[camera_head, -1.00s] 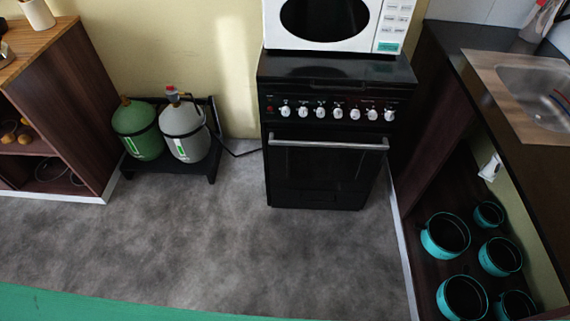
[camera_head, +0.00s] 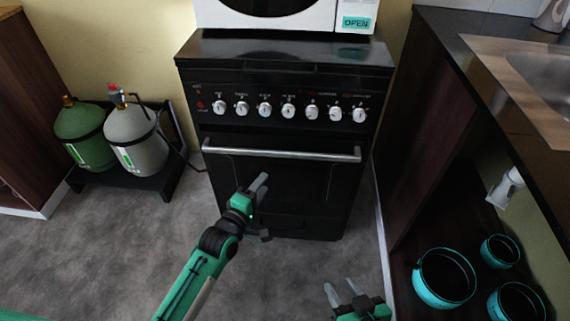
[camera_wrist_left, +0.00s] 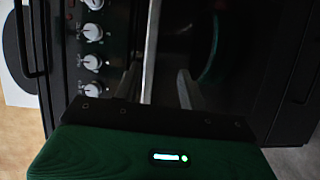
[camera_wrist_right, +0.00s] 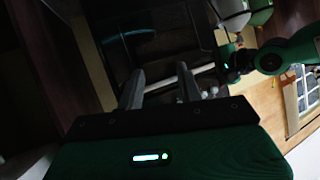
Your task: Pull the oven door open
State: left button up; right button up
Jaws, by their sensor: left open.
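The black oven (camera_head: 285,75) stands against the wall, its door (camera_head: 305,185) shut. A long silver handle bar (camera_head: 285,153) runs across the top of the door. My left gripper (camera_head: 256,187) is open and empty in front of the door, a little below the handle in the head view. In the left wrist view the handle (camera_wrist_left: 151,50) runs upright between the two fingers (camera_wrist_left: 158,85); I cannot tell how far off it is. My right gripper (camera_head: 341,288) is open and empty, low and farther from the oven. Its spread fingers also show in the right wrist view (camera_wrist_right: 160,85).
A white microwave (camera_head: 290,18) sits on the oven. Green and grey gas bottles (camera_head: 132,137) stand on a black rack to the left. A counter with a sink (camera_head: 540,85) and a shelf with teal pots (camera_head: 444,277) bound the right. Grey floor lies clear in front.

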aim_at(281, 156)
pick_arm(q)
jog(key=x, duration=0.3)
jog(key=r+b+x, duration=0.1)
jog(key=x, duration=0.5)
jog(key=shift+a+r+b, duration=0.1)
jog(key=shift+r+b, duration=0.1)
jog(key=shift+b, duration=0.2)
jog(key=b+x, duration=0.1)
jog(key=x, duration=0.3)
jog(key=shift+w, duration=0.15)
jog(key=shift+w+d, duration=0.3)
jog(key=shift+w, duration=0.1)
pick_arm(e)
jog(key=w+r+t+y, duration=0.1)
jog(key=w+r+t, duration=0.3)
jog(key=r+t, duration=0.2)
jog(key=shift+a+r, duration=0.35)
jog(key=shift+r, duration=0.8)
pick_arm(q)
jog(key=shift+r, duration=0.1)
grip_shut()
